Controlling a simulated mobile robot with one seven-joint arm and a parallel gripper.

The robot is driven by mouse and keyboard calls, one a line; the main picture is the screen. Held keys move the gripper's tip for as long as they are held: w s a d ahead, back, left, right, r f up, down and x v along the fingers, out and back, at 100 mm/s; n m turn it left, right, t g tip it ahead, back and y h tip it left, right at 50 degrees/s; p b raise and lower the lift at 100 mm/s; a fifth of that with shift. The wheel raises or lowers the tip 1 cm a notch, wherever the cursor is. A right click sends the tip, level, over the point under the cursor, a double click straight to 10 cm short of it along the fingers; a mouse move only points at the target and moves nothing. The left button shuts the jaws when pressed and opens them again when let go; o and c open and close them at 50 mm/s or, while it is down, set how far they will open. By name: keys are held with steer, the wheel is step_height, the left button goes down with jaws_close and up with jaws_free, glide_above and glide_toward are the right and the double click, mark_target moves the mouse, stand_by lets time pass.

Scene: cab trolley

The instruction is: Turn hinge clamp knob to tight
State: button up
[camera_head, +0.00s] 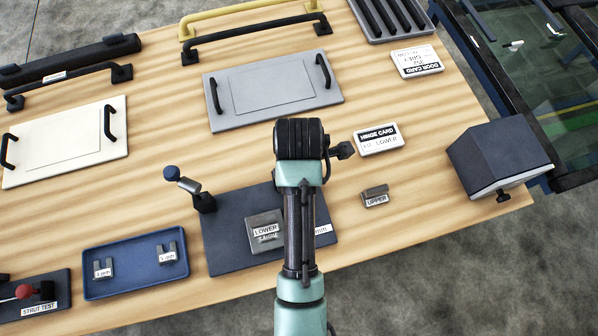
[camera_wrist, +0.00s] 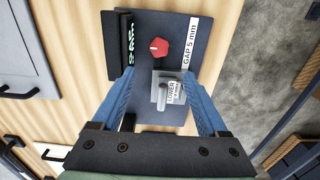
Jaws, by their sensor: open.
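A red many-sided knob (camera_wrist: 159,47) with a small white mark stands on the dark fixture plate (camera_wrist: 160,20) in the wrist view. I take it for the hinge clamp knob. My gripper (camera_wrist: 158,76) is open, its two blue fingers spread wide, with nothing between the tips. The knob appears just beyond the fingertips, apart from them. A grey block labelled LOWER (camera_wrist: 172,92) lies between the fingers in the picture, below the knob. In the head view my arm hides the knob and my fingers; the LOWER block (camera_head: 263,230) shows on the plate (camera_head: 225,245).
A lever with a blue ball (camera_head: 172,173) rises at the plate's left edge. A dark block with green markings (camera_wrist: 128,45) stands left of the knob. A blue tray (camera_head: 130,288), an UPPER block (camera_head: 375,197) and a dark box (camera_head: 495,155) are nearby on the wooden table.

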step_height(320, 180, down, 11)
steer(key=shift+w, duration=0.15)
jaws_close()
stand_by(0.5)
